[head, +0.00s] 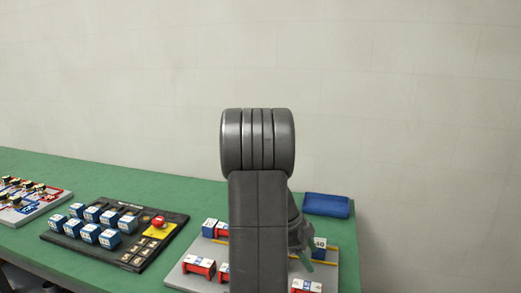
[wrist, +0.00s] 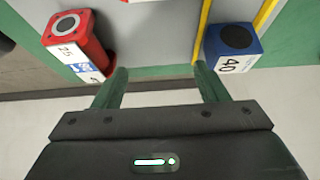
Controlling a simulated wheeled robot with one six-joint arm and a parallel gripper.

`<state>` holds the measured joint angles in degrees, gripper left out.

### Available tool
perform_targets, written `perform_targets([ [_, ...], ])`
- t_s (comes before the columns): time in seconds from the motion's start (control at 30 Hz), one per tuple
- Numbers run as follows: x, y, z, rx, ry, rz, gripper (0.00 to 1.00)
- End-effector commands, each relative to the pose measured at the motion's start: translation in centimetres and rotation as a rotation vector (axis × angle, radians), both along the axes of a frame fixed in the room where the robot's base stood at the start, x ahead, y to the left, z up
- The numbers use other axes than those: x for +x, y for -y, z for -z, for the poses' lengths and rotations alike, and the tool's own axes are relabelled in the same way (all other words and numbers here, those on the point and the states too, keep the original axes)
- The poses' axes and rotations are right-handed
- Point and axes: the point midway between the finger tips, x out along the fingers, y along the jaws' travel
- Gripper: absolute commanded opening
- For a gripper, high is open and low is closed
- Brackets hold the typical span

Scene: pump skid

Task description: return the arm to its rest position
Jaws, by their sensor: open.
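My arm (head: 258,215) rises through the middle of the head view and hides part of the board behind it. My gripper (wrist: 160,76) shows in the wrist view with its two green fingers apart and nothing between them. It is partly seen in the head view, low and just right of the arm. A red block (wrist: 75,38) marked 25 is ahead of the left finger, and a blue block (wrist: 232,42) marked 40 is ahead of the right finger. Whether the fingers touch either block is hard to tell.
The grey board (head: 180,278) with red and blue blocks lies on the green table (head: 150,184). To its left is a black panel (head: 130,262) with blue-and-white blocks and a red button (head: 158,222). A blue cloth-like item (head: 326,205) lies behind. The wall behind is bare.

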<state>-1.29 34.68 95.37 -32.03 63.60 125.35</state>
Motion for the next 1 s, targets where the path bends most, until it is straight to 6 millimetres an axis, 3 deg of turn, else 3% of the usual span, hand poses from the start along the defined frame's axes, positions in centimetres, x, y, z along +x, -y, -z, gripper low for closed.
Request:
perform_targets([
  [0.17, -0.1, 0.0, 3.5, 0.0, -0.005, -0.001, 0.67],
  [0.43, 0.4, -1.6, 0.5, 0.0, 0.002, 0.0, 0.67],
  [1.0, 0.1, -1.9, -0.5, 0.008, 0.002, -0.001, 0.67],
])
